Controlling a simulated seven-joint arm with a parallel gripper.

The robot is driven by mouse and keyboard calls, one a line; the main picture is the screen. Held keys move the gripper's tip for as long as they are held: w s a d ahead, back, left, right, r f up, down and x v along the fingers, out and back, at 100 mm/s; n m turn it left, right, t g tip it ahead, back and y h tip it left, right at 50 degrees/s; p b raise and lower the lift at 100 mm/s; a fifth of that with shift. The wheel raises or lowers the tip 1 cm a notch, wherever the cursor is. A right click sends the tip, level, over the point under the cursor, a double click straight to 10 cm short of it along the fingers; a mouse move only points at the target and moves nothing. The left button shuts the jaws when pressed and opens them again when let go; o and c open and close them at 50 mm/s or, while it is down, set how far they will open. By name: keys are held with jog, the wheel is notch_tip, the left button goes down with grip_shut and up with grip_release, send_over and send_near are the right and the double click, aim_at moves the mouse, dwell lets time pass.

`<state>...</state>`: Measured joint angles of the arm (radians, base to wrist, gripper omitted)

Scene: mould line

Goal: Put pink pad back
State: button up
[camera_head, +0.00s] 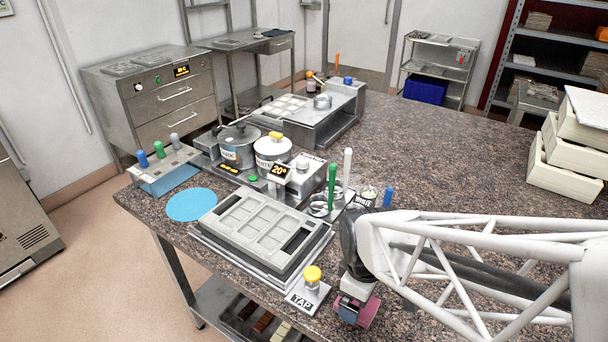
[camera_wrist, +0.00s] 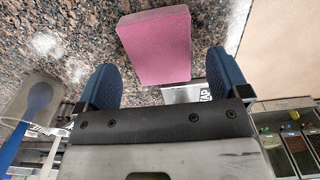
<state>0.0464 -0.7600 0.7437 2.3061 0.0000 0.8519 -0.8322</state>
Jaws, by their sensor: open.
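The pink pad (camera_head: 369,312) is a thick pink block beside the front edge of the granite table in the head view, partly covered by my gripper. In the wrist view the pink pad (camera_wrist: 155,45) lies just past my fingertips, roughly centred between them, with gaps on both sides. My gripper (camera_head: 349,309) points down over the pad. Its two blue fingers stand apart and hold nothing in the wrist view (camera_wrist: 164,72). I cannot tell how high the fingertips are above the table.
The TAP plate with a yellow knob (camera_head: 312,279) stands just left of my gripper. Left of it is a grey mould tray (camera_head: 255,236). Behind are a green-handled tool (camera_head: 332,185), a white-handled tool and pots. White crates (camera_head: 566,152) stand at the right.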

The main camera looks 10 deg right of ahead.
notch_tip(320, 180, up, 10)
dwell(0.5)
dwell(0.6)
notch_tip(320, 180, up, 8)
jog(key=s+a+m+t, duration=0.1)
jog(key=m+t, duration=0.1)
jog(key=m, duration=0.7)
jog(key=shift+s+r+t, duration=0.15)
jog(key=shift+s+t, duration=0.15)
jog(key=shift+s, duration=0.05)
dwell(0.7)
